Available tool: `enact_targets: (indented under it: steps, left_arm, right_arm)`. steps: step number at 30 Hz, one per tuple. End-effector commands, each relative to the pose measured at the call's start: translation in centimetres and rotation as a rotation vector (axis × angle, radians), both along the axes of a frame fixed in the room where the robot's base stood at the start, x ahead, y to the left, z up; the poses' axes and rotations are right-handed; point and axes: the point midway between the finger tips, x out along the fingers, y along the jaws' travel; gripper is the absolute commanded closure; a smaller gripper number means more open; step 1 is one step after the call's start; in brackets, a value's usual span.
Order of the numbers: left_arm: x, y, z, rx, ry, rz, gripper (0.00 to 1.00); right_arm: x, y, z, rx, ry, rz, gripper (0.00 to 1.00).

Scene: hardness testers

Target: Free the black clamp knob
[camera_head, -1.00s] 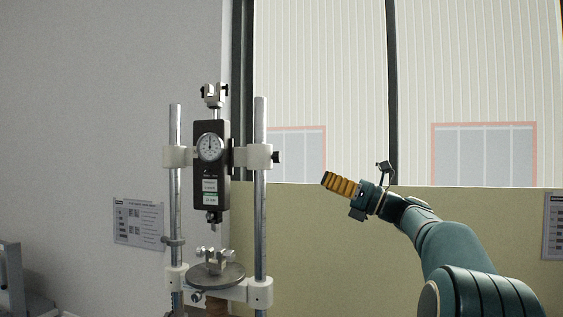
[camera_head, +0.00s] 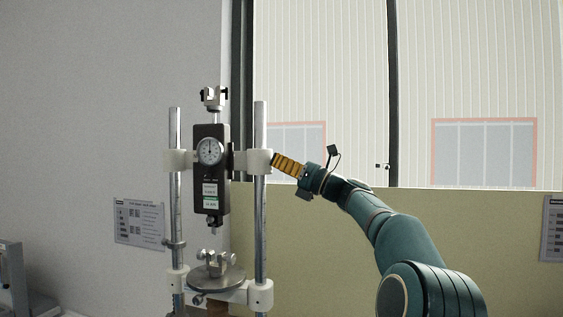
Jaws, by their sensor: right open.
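The hardness tester stands left of centre, with a dark gauge body (camera_head: 211,182) and round dial between two steel posts. A white clamp block (camera_head: 252,160) sits on its right post (camera_head: 261,215). The black clamp knob on that block's right side is hidden now behind my right gripper's fingertips. My right gripper (camera_head: 277,161) has orange-yellow fingers and reaches in from the right, its tips at the block's right side. Its fingers are seen edge-on and overlap; it is open. Whether they touch the knob cannot be seen. My left gripper is out of view.
Below the gauge is a round table plate (camera_head: 216,279) with small screws, on a white lower crossbar. A black-knobbed fitting (camera_head: 213,98) tops the gauge. A printed sheet (camera_head: 139,223) hangs on the left wall. The space right of the tester holds only my right arm.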

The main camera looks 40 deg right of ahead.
Motion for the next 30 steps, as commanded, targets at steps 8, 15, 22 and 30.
enact_targets:
  steps: [8, 15, 22, 30]
  left_arm:
    - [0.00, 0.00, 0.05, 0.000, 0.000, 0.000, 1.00]
    - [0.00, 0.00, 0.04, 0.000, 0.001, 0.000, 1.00]
    - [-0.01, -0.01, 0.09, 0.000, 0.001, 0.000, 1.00]
    - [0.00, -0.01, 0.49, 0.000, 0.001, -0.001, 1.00]
  right_arm:
    - [0.27, 0.09, 0.04, 0.000, 0.000, -0.001, 0.38]
    - [0.24, 0.08, 0.05, 0.000, 0.001, -0.001, 0.99]
    - [0.24, 0.07, 0.06, -0.007, -0.002, -0.001, 1.00]
    - [0.27, -0.08, 0.07, -0.096, -0.049, -0.001, 1.00]
